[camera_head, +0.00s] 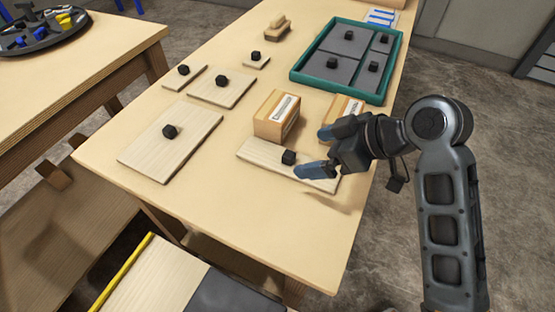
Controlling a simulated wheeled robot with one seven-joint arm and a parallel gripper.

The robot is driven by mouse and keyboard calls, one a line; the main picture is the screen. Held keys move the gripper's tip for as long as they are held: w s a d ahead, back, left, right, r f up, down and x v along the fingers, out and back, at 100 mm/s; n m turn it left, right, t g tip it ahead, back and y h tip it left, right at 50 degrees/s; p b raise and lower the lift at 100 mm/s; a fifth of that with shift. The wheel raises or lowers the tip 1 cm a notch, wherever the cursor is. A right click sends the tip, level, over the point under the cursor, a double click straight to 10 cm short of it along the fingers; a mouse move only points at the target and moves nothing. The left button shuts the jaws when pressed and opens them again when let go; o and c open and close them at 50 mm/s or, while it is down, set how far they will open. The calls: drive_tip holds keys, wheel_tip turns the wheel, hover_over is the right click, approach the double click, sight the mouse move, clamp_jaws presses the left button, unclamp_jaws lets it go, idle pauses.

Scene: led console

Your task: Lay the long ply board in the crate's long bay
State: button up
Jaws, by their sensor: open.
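The long ply board (262,153) lies flat near the table's right edge, a pale narrow strip with a black knob (289,157) on top. My gripper (309,153) is open, its two blue fingers spread just right of the knob and over the board's right part. The fingers do not hold the knob; whether one touches the board I cannot tell. The teal crate (296,77) stands at the far right of the table. Dark grey panels with black knobs show inside it, so I cannot pick out an empty long bay.
Two cardboard boxes stand just behind the long board, one at left (271,117) and one near my gripper (345,107). Other ply boards lie left, including a large one (185,140) and a medium one (222,92). A wooden block (277,28) sits left of the crate. The table's front is clear.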

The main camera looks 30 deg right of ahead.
sight(291, 154)
drive_tip(key=shift+w+r+n+g, duration=0.3)
drive_tip(key=shift+w+r+n, duration=0.1)
drive_tip(key=shift+w, duration=0.2)
drive_tip(key=shift+w+a+f, duration=0.2)
drive_tip(key=shift+a, duration=0.05)
drive_tip(key=shift+s+x, duration=0.25)
drive_tip(key=shift+x, duration=3.25)
drive_tip(key=shift+a+f, duration=0.1)
drive_tip(key=shift+a, duration=0.05)
drive_tip(key=shift+c, duration=0.5)
drive_tip(key=c, duration=1.2)
